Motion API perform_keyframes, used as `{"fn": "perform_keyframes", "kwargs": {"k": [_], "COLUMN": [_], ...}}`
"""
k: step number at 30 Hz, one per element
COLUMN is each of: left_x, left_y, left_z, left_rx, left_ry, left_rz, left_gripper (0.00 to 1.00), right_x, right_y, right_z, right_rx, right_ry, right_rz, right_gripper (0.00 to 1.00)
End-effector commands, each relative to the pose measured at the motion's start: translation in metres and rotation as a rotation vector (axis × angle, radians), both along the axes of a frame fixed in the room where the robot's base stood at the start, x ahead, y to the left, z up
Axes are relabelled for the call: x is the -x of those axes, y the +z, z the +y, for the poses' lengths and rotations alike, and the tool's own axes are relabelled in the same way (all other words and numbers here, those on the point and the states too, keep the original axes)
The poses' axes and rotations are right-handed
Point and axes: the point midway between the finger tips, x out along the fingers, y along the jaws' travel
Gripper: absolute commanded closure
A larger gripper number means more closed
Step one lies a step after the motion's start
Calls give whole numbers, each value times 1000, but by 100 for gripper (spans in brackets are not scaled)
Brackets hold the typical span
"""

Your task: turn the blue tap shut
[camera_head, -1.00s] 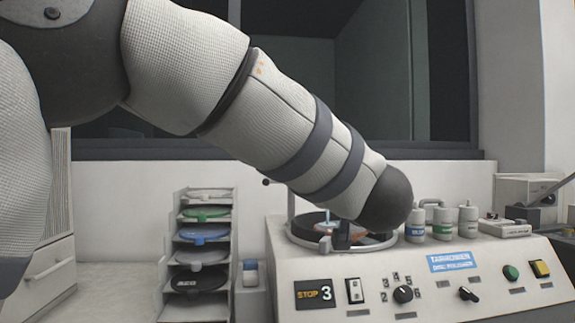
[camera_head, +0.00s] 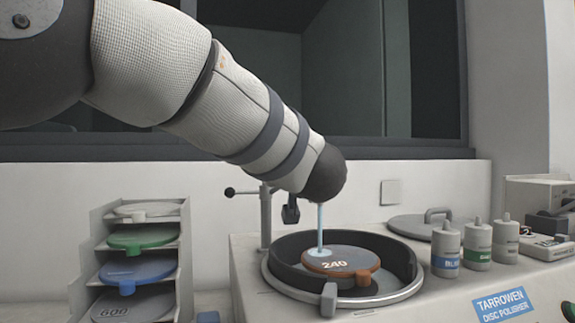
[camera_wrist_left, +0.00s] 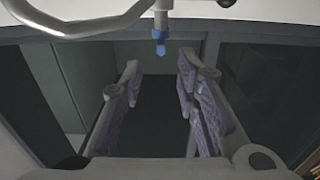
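In the left wrist view, a small blue piece (camera_wrist_left: 160,42), apparently the blue tap, hangs from a grey metal fitting, near a curved metal pipe (camera_wrist_left: 90,28). My left gripper (camera_wrist_left: 159,72) is open, its purple-padded fingers wide apart. The blue piece shows in line with the gap, beyond the fingertips; no contact shows. In the head view my left wrist hides the tap and most or all of the gripper. A pale blue water stream (camera_head: 320,228) falls below the wrist onto the disc marked 240 (camera_head: 340,261). My right gripper is not in view.
The disc sits in the polisher's dark round bowl (camera_head: 403,262). A post with a black-knobbed lever (camera_head: 246,191) stands at its left. A lid (camera_head: 410,228) and several bottles (camera_head: 446,250) are at right. A disc rack (camera_head: 187,250) stands at left.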

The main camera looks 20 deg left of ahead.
Motion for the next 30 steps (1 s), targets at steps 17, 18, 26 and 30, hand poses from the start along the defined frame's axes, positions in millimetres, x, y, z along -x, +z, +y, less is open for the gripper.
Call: {"fn": "perform_keyframes", "kwargs": {"k": [17, 18, 26, 30], "left_x": [-65, -65, -65, -65], "left_y": [-2, -2, -2, -2], "left_z": [50, 50, 49, 49], "left_rx": [0, 0, 0, 1], "left_ry": [2, 2, 1, 0], "left_rz": [4, 4, 4, 3], "left_gripper": [71, 71, 100, 100], "right_x": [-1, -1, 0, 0], "right_y": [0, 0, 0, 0], "right_z": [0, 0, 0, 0], "right_rx": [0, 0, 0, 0], "right_ry": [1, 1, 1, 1], "right_rz": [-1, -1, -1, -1], "right_gripper": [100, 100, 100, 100]}}
